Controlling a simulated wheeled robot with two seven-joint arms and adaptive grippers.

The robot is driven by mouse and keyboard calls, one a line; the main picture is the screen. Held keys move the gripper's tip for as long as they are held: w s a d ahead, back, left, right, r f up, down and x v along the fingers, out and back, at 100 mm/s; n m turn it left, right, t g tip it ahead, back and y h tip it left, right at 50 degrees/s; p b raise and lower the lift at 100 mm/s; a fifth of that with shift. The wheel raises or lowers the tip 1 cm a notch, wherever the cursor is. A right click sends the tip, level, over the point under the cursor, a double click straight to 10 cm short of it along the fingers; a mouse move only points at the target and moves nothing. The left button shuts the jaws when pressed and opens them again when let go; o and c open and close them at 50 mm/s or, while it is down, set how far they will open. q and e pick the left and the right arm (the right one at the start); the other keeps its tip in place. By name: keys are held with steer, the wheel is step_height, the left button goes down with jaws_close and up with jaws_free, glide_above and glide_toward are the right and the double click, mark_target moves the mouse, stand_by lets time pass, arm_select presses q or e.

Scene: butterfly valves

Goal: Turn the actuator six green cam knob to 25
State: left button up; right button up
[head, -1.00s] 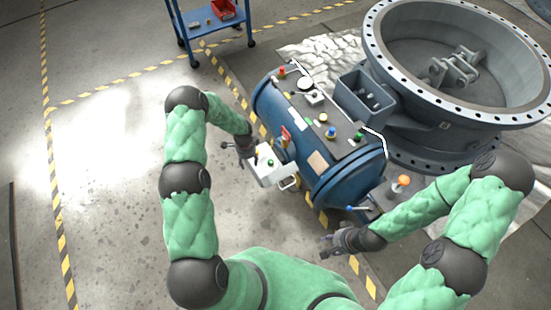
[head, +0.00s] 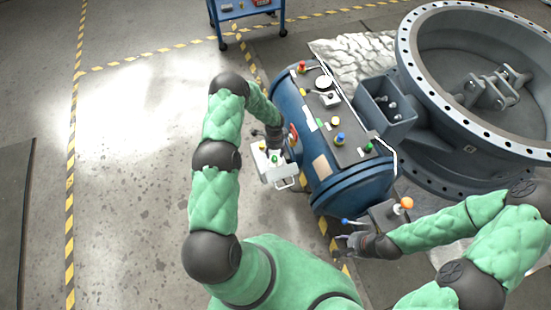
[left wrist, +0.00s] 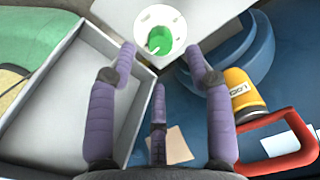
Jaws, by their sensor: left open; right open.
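A green knob (head: 275,159) sits on a white box (head: 280,175) at the near-left side of the blue cylinder (head: 340,192). In the left wrist view the green knob (left wrist: 160,40) stands inside a round white collar (left wrist: 152,18), just beyond the fingertips. My left gripper (left wrist: 163,62) is open and empty, its fingers spread either side below the knob, apart from it. In the head view my left gripper (head: 277,148) is at the box, partly hidden by its own arm. My right gripper (head: 346,243) is open and empty, low beside the cylinder's near end. I cannot read a scale.
A red handle (left wrist: 297,140) and a yellow knob (left wrist: 240,88) stand close right of my left fingers. An open white door or tray (left wrist: 70,95) lies to their left. An orange-topped lever (head: 406,204) is near my right arm. Floor at left is clear.

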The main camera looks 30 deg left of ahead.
mark_target(275, 157)
arm_select(q)
step_height(275, 157, down, 6)
steer(key=shift+r+b, duration=0.1)
steer(key=shift+b, duration=0.8)
jaws_close()
